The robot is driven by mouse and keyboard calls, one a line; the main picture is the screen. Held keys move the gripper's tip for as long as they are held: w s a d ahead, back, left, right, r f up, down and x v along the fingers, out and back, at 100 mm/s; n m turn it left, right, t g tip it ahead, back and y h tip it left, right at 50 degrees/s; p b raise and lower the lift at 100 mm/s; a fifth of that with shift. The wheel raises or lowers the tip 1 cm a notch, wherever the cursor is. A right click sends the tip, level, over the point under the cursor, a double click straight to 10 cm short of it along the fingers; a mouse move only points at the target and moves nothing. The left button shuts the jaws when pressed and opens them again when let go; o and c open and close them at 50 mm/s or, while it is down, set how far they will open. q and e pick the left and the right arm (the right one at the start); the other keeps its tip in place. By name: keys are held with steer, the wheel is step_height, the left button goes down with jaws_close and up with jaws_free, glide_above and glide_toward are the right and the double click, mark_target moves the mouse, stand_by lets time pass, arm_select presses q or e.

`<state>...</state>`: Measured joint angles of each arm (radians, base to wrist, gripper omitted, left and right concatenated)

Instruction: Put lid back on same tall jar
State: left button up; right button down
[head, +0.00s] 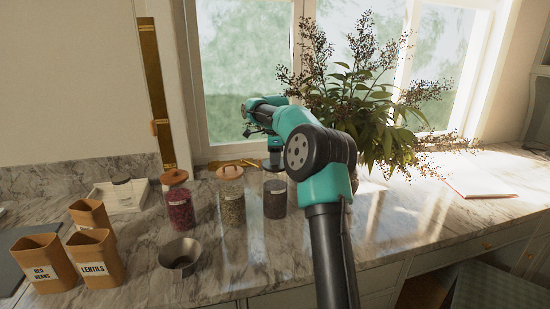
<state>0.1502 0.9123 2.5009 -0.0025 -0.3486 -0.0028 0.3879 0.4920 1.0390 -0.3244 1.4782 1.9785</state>
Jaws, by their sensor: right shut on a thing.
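Three tall glass jars stand in a row on the marble counter. The left jar (179,207) has red contents and a copper-coloured lid (174,177). The middle jar (232,208) has greenish contents and a copper-coloured lid (230,172) with a handle. The right jar (275,201) has dark contents, and no copper lid shows clearly on it. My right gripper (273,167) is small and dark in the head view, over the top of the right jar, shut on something. What it holds is too small and hidden to make out. My left gripper is out of view.
A leafy plant (375,110) rises by the window. The counter at the right is mostly clear, with an open book (480,186).

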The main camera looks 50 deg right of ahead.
steer(key=shift+c, duration=1.7)
jaws_free()
steer(key=shift+r, duration=0.1)
steer(key=shift+r, duration=3.4)
jaws_close()
